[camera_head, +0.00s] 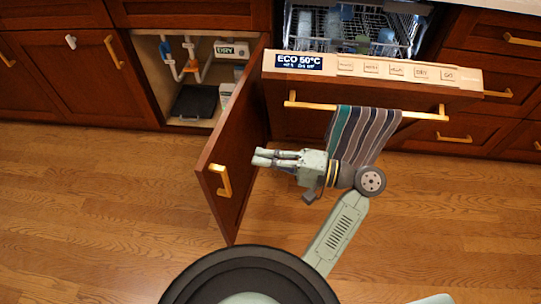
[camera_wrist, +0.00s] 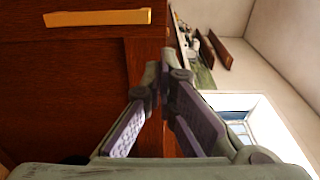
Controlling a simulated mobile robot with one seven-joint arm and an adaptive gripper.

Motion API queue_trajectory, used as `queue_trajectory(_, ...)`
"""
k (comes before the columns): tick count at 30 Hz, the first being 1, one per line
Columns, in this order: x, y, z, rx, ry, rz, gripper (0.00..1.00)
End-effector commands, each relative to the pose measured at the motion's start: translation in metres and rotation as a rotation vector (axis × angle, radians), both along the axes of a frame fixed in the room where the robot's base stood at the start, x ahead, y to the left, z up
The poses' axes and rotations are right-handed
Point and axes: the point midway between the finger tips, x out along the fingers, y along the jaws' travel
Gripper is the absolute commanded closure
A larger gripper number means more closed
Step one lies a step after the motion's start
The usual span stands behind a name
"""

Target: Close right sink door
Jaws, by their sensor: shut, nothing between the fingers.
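The right sink door (camera_head: 240,135) is dark red wood and stands wide open, hinged at the right of the sink cabinet. Its outer face faces right and carries a brass handle (camera_head: 221,181) near the free edge. My gripper (camera_head: 256,157) is shut and empty, just right of that outer face and pointing left toward it. I cannot tell whether it touches. In the wrist view the closed fingertips (camera_wrist: 165,75) are in front of a wooden panel (camera_wrist: 60,85) with a brass handle (camera_wrist: 97,18) at top left.
The wooden floor (camera_head: 100,220) at left is clear.

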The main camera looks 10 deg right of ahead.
Motion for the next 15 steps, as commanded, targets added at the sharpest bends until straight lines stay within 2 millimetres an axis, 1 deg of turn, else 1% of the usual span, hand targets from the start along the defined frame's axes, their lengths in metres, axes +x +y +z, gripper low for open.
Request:
queue_trajectory(1, 0.005, 0.012, 0.001, 0.002, 0.001, 0.004, 1.00)
queue_trajectory(3, 0.012, 0.026, 0.001, 0.002, 0.001, 0.004, 1.00)
queue_trajectory(9, 0.029, 0.060, 0.002, 0.001, 0.000, 0.002, 1.00)
queue_trajectory(12, 0.035, 0.072, 0.001, 0.000, 0.000, 0.001, 1.00)
queue_trajectory(15, 0.039, 0.080, 0.001, 0.001, 0.000, 0.001, 1.00)
